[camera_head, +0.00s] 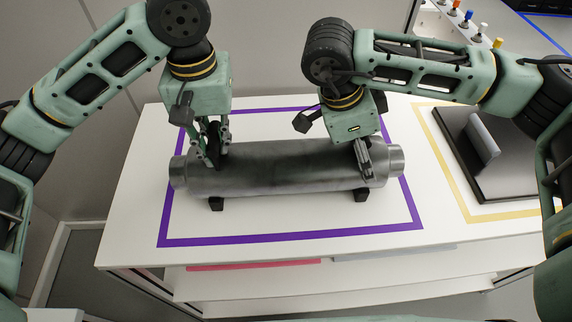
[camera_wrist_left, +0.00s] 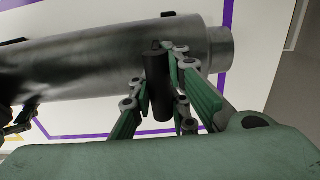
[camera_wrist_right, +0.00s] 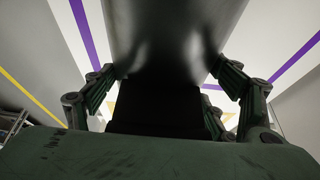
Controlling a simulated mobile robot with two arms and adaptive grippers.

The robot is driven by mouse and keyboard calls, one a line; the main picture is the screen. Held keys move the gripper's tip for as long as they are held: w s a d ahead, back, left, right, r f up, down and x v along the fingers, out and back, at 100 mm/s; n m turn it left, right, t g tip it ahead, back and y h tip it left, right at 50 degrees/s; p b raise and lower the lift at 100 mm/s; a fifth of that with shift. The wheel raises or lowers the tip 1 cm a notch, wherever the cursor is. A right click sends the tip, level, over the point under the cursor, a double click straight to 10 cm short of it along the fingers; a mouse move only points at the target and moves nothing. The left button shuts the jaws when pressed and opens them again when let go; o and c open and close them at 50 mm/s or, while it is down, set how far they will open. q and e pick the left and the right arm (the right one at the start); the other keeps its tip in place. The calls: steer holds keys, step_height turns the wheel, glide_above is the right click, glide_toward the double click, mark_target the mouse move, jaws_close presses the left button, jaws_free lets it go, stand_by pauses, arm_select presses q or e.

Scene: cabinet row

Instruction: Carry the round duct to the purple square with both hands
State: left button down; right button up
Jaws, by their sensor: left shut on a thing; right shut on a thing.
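The round duct (camera_head: 280,168) is a grey metal cylinder with narrower ends and black feet. It lies lengthwise from left to right inside the outline of the purple square (camera_head: 300,236) on the white table. I cannot tell whether its feet touch the tabletop. My left gripper (camera_head: 214,146) is shut on a black handle (camera_wrist_left: 157,85) near the duct's left end. My right gripper (camera_head: 364,157) is shut on the duct near its right end. In the right wrist view, its fingers flank a dark part below the duct (camera_wrist_right: 170,30), and the exact contact is hidden.
A yellow outline (camera_head: 452,186) lies to the right, holding a dark plate (camera_head: 510,182) with an upright grey piece. Several coloured knobs (camera_head: 467,18) stand at the back right.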

arm_select(q)
steer(key=c, duration=2.2)
jaws_free()
steer(key=shift+f, duration=0.3)
arm_select(e)
steer(key=o, duration=1.6)
steer(key=shift+f, duration=0.3)
arm_select(q)
steer(key=o, duration=0.5)
steer(key=shift+r, duration=0.15)
arm_select(e)
steer(key=o, duration=0.5)
steer(key=shift+r, duration=0.15)
arm_select(q)
step_height(320, 180, up, 12)
steer(key=shift+f, duration=0.15)
arm_select(e)
steer(key=shift+r, duration=0.15)
steer(key=v, duration=1.1)
steer(key=shift+a+r, duration=0.15)
steer(key=shift+r, duration=0.2)
arm_select(q)
steer(key=shift+r, duration=0.2)
